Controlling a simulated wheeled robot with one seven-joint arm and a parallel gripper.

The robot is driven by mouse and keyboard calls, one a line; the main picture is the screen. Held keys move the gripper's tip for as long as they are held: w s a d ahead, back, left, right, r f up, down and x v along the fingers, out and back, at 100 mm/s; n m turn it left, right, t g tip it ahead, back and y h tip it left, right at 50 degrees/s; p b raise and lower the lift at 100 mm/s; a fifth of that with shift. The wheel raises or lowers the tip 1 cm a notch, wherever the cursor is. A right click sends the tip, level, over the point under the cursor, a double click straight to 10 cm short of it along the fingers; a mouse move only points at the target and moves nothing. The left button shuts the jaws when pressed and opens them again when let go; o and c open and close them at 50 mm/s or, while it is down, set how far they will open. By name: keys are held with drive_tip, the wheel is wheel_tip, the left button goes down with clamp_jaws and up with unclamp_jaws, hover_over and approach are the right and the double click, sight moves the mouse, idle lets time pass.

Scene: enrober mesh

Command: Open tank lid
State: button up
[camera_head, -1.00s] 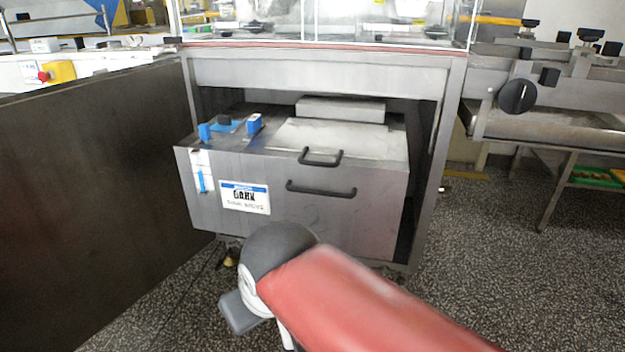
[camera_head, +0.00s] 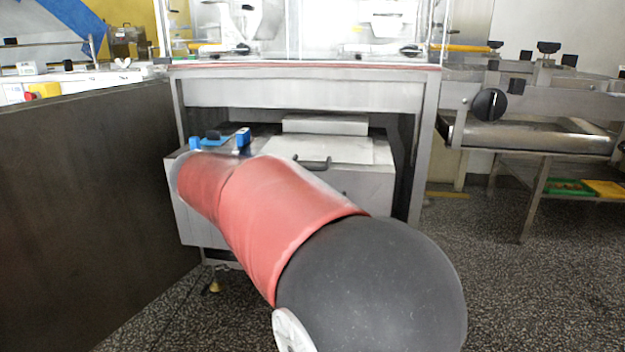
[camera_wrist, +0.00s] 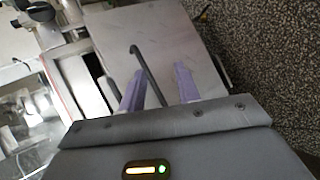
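The steel tank (camera_head: 205,228) sits under the machine frame, its front partly covered by my red arm. The tank lid (camera_head: 345,150) is a pale flat plate on top, lying closed. Its black lid handle (camera_head: 313,163) shows just above my arm. The handle on the tank's front is hidden. My gripper (camera_wrist: 158,72) shows only in the wrist view, with its two purple fingers apart. A black bar handle (camera_wrist: 148,72) on a grey steel panel (camera_wrist: 165,35) runs between the fingers; I cannot tell which handle it is, or whether they touch it.
The steel frame (camera_head: 300,92) crosses above the tank, leaving a low gap over the lid. A dark panel (camera_head: 80,200) stands at left. Blue clips (camera_head: 243,138) sit on the tank's left top. A conveyor (camera_head: 540,135) stands at right. Speckled floor (camera_head: 490,280) is clear at right.

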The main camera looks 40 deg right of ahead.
sight(309, 169)
drive_tip(key=w+d+r+g+h+b, duration=0.1)
drive_tip(key=w+d+r+g+h, duration=0.1)
drive_tip(key=w+r+h, duration=0.35)
drive_tip(key=shift+m+y, duration=0.25)
drive_tip(key=shift+m, duration=0.05)
drive_tip(key=d, duration=0.2)
drive_tip(key=d+f, duration=0.1)
drive_tip(key=d, duration=0.4)
drive_tip(key=shift+s+d+f+b, duration=0.25)
drive_tip(key=shift+s+f+b, duration=0.05)
drive_tip(key=shift+s+b, duration=0.1)
drive_tip(key=shift+c, duration=0.3)
clamp_jaws()
